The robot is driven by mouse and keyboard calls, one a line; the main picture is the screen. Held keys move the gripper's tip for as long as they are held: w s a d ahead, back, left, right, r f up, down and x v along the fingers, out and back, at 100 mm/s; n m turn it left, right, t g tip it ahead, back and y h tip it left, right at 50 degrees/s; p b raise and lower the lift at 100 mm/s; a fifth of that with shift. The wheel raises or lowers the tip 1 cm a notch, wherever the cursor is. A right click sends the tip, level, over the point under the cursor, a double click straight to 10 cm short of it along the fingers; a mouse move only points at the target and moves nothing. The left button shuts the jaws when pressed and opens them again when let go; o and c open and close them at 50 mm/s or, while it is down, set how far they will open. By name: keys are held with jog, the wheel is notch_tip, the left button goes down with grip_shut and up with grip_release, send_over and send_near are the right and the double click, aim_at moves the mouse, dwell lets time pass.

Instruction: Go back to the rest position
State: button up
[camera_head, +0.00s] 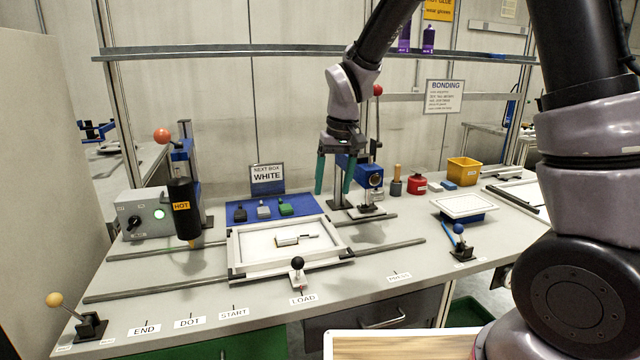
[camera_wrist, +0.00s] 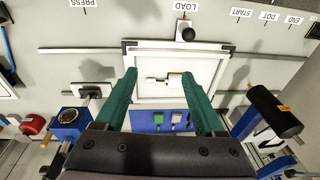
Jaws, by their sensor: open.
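My gripper (camera_head: 334,172) hangs above the bench, over the back right of the white-framed tray (camera_head: 238,262). Its two green fingers are apart with nothing between them; in the wrist view the gripper (camera_wrist: 158,85) also shows open and empty. A small white and yellowish piece (camera_head: 293,240) lies inside the tray, below the fingers and apart from them. It also shows in the wrist view (camera_wrist: 165,80).
The black HOT cylinder (camera_head: 183,210) stands left of the tray. A blue press (camera_head: 372,178) stands close behind my gripper. A metal shelf (camera_head: 300,50) runs behind my arm. A blue mat (camera_head: 250,218) holds small coloured blocks. The bench front right is mostly clear.

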jog(key=s+d+r+m+t+y, duration=0.1)
jog(key=s+d+r+m+t, duration=0.2)
jog(key=d+r, duration=0.55)
jog(key=s+d+r+m+t, duration=0.1)
jog(key=s+d+r+m, duration=0.1)
jog(key=s+d+r, duration=0.5)
jog(key=s+d+r+m+t, duration=0.2)
jog(key=s+d+r, duration=0.2)
jog(key=d, duration=0.3)
jog(key=shift+s, duration=0.8)
jog(key=shift+d, duration=0.1)
